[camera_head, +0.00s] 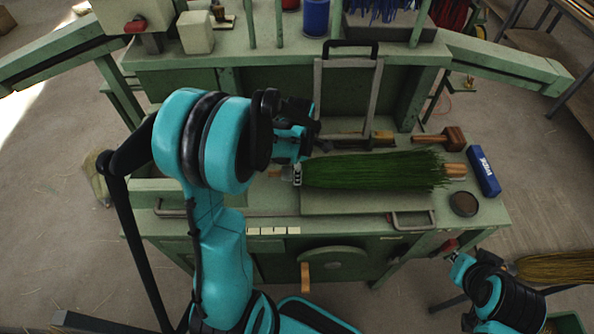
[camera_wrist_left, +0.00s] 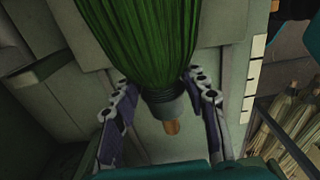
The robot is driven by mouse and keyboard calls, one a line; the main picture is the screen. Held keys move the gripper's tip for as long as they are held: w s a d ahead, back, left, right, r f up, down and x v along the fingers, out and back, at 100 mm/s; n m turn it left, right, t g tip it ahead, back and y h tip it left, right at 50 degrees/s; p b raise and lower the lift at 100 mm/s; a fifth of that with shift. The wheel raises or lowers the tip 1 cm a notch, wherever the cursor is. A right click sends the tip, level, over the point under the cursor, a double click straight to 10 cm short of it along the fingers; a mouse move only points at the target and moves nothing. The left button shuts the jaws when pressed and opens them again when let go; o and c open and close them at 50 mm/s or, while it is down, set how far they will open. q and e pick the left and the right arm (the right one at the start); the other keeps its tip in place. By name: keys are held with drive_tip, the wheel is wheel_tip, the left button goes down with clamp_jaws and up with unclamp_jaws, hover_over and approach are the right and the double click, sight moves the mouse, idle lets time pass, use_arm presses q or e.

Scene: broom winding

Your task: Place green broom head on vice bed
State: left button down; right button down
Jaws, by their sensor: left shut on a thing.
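The green broom head (camera_head: 375,170) lies sideways over the pale green vice bed (camera_head: 365,203), bristles to the right. I cannot tell whether it touches the bed. My left gripper (camera_head: 297,174) is shut on its narrow left end. In the left wrist view, the green bristles (camera_wrist_left: 150,40) run up and away, and the left gripper's fingers (camera_wrist_left: 160,92) flank the dark collar (camera_wrist_left: 163,105), with a wooden stub below it. My right gripper (camera_head: 455,257) is low at the right, in front of the bench; its opening is too small to judge.
A metal frame (camera_head: 346,90) stands behind the bed. A wooden mallet (camera_head: 447,138), a blue box (camera_head: 484,171) and a dark round tin (camera_head: 463,203) lie to the right. A straw broom (camera_head: 555,267) is at the lower right. The bench's front strip is mostly clear.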

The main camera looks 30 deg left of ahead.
use_arm(q)
drive_tip(key=c, duration=0.8)
unclamp_jaws()
drive_tip(key=shift+f, duration=0.1)
drive_tip(key=shift+c, duration=0.2)
drive_tip(key=shift+r, duration=0.25)
wheel_tip(320, 180, up, 11)
drive_tip(key=p, duration=0.3)
drive_tip(key=s+d+r+m+t, duration=0.2)
drive_tip(key=s+d+m, duration=0.3)
drive_tip(key=m, duration=0.7)
drive_tip(key=s+d+r+m+t, duration=0.3)
drive_tip(key=s+d+m+t, duration=0.2)
drive_tip(key=m, duration=0.7)
drive_tip(key=shift+s+d+r, duration=0.3)
drive_tip(key=shift+s+d, duration=0.05)
drive_tip(key=shift+s, duration=0.2)
